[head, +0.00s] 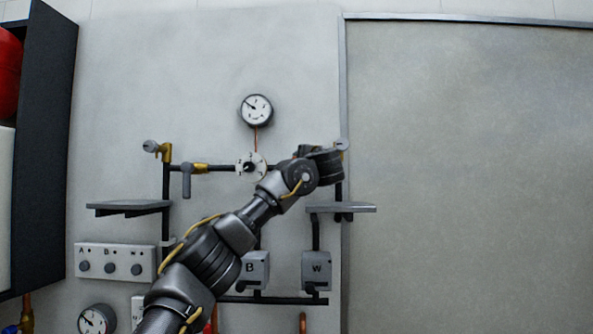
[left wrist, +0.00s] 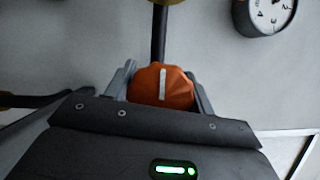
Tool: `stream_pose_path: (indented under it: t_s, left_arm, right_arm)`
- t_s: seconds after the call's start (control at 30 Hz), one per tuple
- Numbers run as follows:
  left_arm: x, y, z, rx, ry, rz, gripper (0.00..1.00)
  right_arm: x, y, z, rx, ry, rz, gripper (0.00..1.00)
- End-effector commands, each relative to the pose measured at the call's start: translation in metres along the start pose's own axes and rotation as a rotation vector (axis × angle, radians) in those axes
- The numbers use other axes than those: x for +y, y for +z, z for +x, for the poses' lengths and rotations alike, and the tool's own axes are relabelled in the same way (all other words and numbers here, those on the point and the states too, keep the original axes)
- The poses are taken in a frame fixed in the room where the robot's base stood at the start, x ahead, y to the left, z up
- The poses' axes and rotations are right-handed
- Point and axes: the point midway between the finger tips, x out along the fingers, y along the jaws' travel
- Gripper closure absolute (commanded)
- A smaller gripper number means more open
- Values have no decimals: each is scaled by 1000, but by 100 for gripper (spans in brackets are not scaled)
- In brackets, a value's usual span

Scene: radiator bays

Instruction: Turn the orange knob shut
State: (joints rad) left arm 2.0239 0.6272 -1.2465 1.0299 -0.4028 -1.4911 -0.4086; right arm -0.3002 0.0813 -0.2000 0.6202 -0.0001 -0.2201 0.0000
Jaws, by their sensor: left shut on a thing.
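The orange knob (left wrist: 178,92) shows in the left wrist view. It is many-sided and has a pale stripe on its face that stands about upright in that view. My left gripper (left wrist: 161,82) is shut on it, with one grey finger at each side. In the head view my left arm reaches up and right, and its wrist end (head: 318,165) is at the right part of the pipework. The knob is hidden behind my arm there. My right gripper is in neither view.
A round gauge (head: 256,110) and a numbered white dial (head: 245,162) are on the wall. Small shelves (head: 128,208) (head: 355,208) stick out at left and right. A switch panel (head: 112,263) and boxes marked B (head: 256,270) and W (head: 317,270) sit lower.

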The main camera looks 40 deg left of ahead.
Motion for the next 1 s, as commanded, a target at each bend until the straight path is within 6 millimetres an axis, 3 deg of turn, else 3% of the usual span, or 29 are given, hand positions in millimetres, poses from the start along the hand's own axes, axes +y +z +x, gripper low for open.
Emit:
stream_pose_path:
  t_s: [0.6, 0.63, 0.77, 1.0]
  left_arm:
    - [3, -2, 0, -1, -13, 44, 69]
    - [3, -2, 0, -1, -13, 43, 42]
    - [2, -1, 0, 0, -13, 40, 25]
    - [1, -1, 0, 0, -14, 37, 24]
  right_arm:
    - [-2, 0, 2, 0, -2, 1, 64]
    - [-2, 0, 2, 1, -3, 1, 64]
    - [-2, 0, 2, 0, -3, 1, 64]
    - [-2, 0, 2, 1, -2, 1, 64]
